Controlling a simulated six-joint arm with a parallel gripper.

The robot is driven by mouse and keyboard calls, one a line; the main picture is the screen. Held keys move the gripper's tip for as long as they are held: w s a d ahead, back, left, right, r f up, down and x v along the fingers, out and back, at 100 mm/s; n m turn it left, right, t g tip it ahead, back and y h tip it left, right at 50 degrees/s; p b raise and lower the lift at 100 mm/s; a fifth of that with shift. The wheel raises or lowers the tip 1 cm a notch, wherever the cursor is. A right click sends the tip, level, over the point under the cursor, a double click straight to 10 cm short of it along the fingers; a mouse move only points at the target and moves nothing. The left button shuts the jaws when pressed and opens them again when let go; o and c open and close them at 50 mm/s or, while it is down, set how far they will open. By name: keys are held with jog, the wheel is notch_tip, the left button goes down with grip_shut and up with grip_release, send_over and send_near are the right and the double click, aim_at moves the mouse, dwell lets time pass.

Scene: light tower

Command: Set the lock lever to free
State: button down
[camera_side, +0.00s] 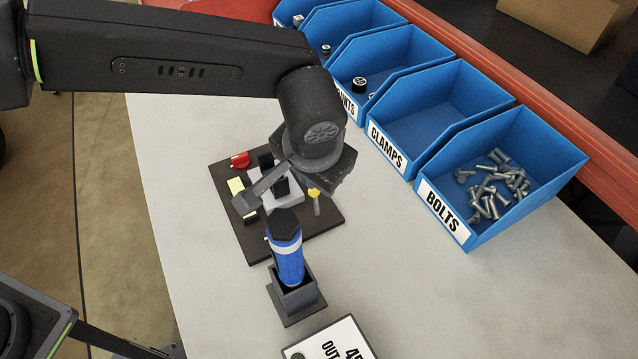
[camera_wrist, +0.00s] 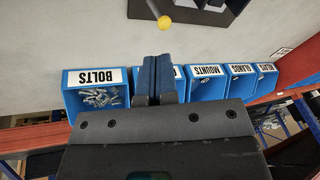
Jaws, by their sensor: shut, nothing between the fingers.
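The lock lever (camera_side: 314,193) is a thin rod with a yellow ball end. It stands at the right side of the dark base plate (camera_side: 326,223), just below my wrist in the side view. In the wrist view the yellow ball (camera_wrist: 164,20) shows near the top, with part of its rod. My gripper (camera_wrist: 156,57) is shut and empty, its fingertips apart from the ball in that picture. In the side view my wrist hangs over the plate and hides part of it, so the exact gap to the lever cannot be told.
A blue cylinder with a white band (camera_side: 288,256) stands in a dark holder (camera_side: 297,299) in front of the plate. A red knob (camera_side: 239,160) sits at the plate's far left. Blue bins, including bolts (camera_side: 447,221), line the right. Grey table between is clear.

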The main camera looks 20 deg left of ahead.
aim_at(315, 190)
jog(key=w+f+m, duration=0.1)
jog(key=f, duration=0.1)
jog(key=f+m+t, duration=0.1)
jog(key=f, duration=0.2)
jog(key=w+f, duration=0.1)
jog(key=f, duration=0.2)
jog(key=shift+w+d+f+m+t, duration=0.1)
jog(key=shift+w+f+m+t, duration=0.05)
jog(key=shift+w+m+t, duration=0.25)
jog(key=shift+w+a, duration=0.8)
jog(key=shift+a, duration=0.05)
jog(key=shift+s+d, duration=0.15)
